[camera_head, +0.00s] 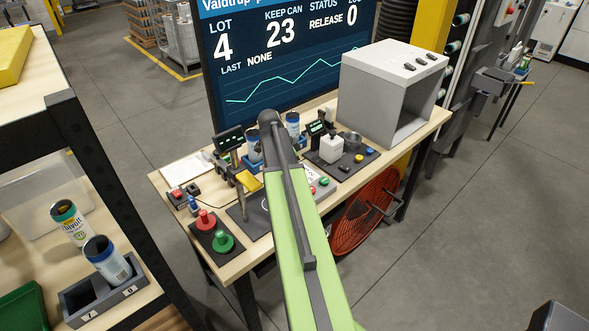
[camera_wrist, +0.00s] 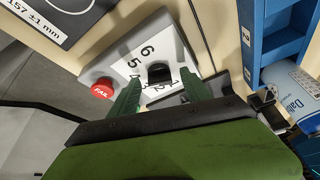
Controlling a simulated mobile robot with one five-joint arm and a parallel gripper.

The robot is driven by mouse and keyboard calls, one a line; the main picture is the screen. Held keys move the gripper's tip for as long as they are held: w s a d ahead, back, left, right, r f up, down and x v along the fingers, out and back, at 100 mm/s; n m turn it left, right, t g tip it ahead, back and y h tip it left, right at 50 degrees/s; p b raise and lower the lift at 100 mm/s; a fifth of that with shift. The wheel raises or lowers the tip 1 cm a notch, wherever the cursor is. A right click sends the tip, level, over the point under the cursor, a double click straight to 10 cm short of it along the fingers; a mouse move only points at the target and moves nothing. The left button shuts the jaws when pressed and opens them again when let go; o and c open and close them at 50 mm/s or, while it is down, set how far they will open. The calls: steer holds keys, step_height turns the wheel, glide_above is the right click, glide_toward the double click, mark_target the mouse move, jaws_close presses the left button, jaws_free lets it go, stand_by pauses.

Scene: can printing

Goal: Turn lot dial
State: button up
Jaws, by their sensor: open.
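The lot dial is a black knob (camera_wrist: 160,73) on a white plate printed with numbers, of which 6 and 5 read clearly in the wrist view. The plate is on a grey box (camera_wrist: 150,35). My gripper (camera_wrist: 161,80) is open, with one green finger on each side of the knob. I cannot tell whether the fingers touch it. The lower part of the plate is partly hidden by the gripper. In the head view my arm covers the gripper and the knob.
A red FAIL button (camera_wrist: 102,88) is left of the dial. A blue rack (camera_wrist: 275,35) and a can (camera_wrist: 290,88) are at right. On the bench are red (camera_head: 205,219) and green (camera_head: 223,241) knobs and a grey open box (camera_head: 388,95).

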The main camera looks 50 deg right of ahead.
steer(key=p+v, duration=1.5)
steer(key=v, duration=0.2)
steer(key=shift+a+p, duration=0.15)
steer(key=shift+p, duration=0.25)
steer(key=shift+r, duration=0.1)
